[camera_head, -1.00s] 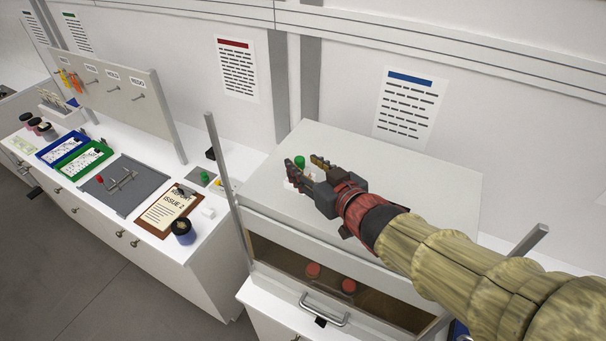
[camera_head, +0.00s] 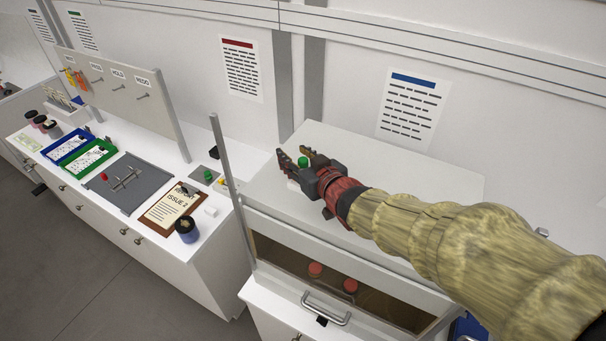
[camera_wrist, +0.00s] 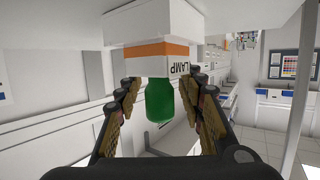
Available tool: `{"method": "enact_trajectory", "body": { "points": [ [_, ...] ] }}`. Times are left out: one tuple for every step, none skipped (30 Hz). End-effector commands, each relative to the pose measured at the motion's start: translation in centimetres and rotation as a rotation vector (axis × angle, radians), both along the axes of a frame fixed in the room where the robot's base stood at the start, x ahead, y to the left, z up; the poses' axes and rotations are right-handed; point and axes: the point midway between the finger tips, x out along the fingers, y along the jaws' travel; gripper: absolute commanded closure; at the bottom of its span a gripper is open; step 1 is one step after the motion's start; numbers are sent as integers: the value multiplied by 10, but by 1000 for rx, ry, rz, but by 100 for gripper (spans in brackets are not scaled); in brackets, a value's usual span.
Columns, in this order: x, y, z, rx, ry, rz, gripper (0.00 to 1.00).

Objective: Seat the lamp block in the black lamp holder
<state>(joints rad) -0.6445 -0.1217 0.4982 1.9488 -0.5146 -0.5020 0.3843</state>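The lamp block is white with an orange band marked LAMP (camera_wrist: 160,50) and a green knob (camera_wrist: 158,101), seen upside down in the wrist view. It stands on top of the white cabinet; in the head view its green knob (camera_head: 303,161) shows between the fingers. My gripper (camera_head: 299,156) is open, one finger on each side of the knob, with gaps visible in the wrist view (camera_wrist: 163,88). A small black object (camera_head: 214,153) stands on the left counter near the wall; I cannot tell whether it is the black lamp holder.
The cabinet top (camera_head: 420,175) is otherwise mostly clear. A grey post (camera_head: 229,180) rises at its left front corner.

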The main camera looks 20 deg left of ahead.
Motion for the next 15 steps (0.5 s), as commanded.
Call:
{"method": "enact_trajectory", "body": {
  "points": [
    [0,0,0,0,0,0,66],
    [0,0,0,0,0,0,67],
    [0,0,0,0,0,0,70],
    [0,0,0,0,0,0,71],
    [0,0,0,0,0,0,73],
    [0,0,0,0,0,0,75],
    [0,0,0,0,0,0,77],
    [0,0,0,0,0,0,79],
    [0,0,0,0,0,0,81],
    [0,0,0,0,0,0,83],
    [0,0,0,0,0,0,84],
    [0,0,0,0,0,0,87],
    [0,0,0,0,0,0,88],
    [0,0,0,0,0,0,90],
    [0,0,0,0,0,0,92]
  ]
}}
